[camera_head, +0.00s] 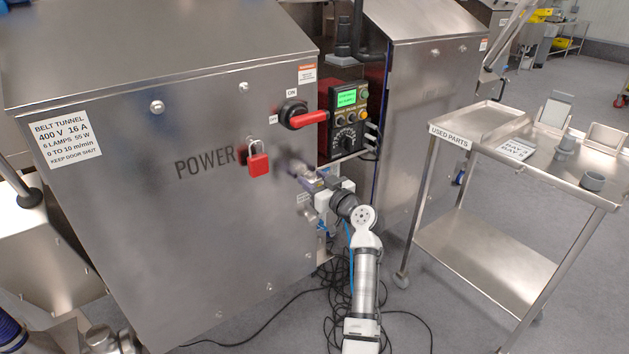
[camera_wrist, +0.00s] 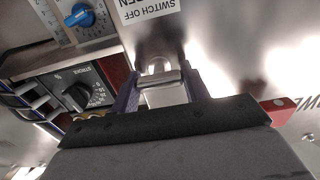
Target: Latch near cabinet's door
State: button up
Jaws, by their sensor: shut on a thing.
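The near cabinet's steel door (camera_head: 120,210) carries the word POWER and looks flush with its frame, though its right edge is partly hidden by my arm. The door latch (camera_head: 298,168) is a metal piece at the door's right edge. My gripper (camera_head: 312,180) is at this latch, coming from the lower right. In the wrist view, the two fingers (camera_wrist: 162,88) are shut on the latch's handle (camera_wrist: 158,70), one on each side. The latch's exact turn is hard to tell.
A red padlock (camera_head: 258,160) hangs left of the latch. A red switch handle (camera_head: 307,119) sticks out above it, beside a control box (camera_head: 347,113). A steel cart (camera_head: 485,255) stands right. Black cables (camera_head: 325,300) lie on the floor.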

jog(key=shift+c, duration=0.5)
jog(key=shift+m, duration=0.4)
jog(key=m, duration=0.3)
jog(key=shift+m+p, duration=0.4)
jog(key=m+p, duration=0.1)
jog(key=m, duration=0.3)
jog(key=shift+w+m+p, duration=0.1)
jog(key=shift+m+p, duration=0.2)
jog(key=shift+p, duration=0.1)
jog(key=m+p, duration=0.2)
jog(key=m, duration=0.2)
jog(key=shift+p, duration=0.3)
jog(key=m+p, duration=0.2)
jog(key=m, duration=0.2)
jog(key=shift+d+f+m, duration=0.1)
jog(key=shift+m, duration=0.2)
jog(key=shift+p, duration=0.3)
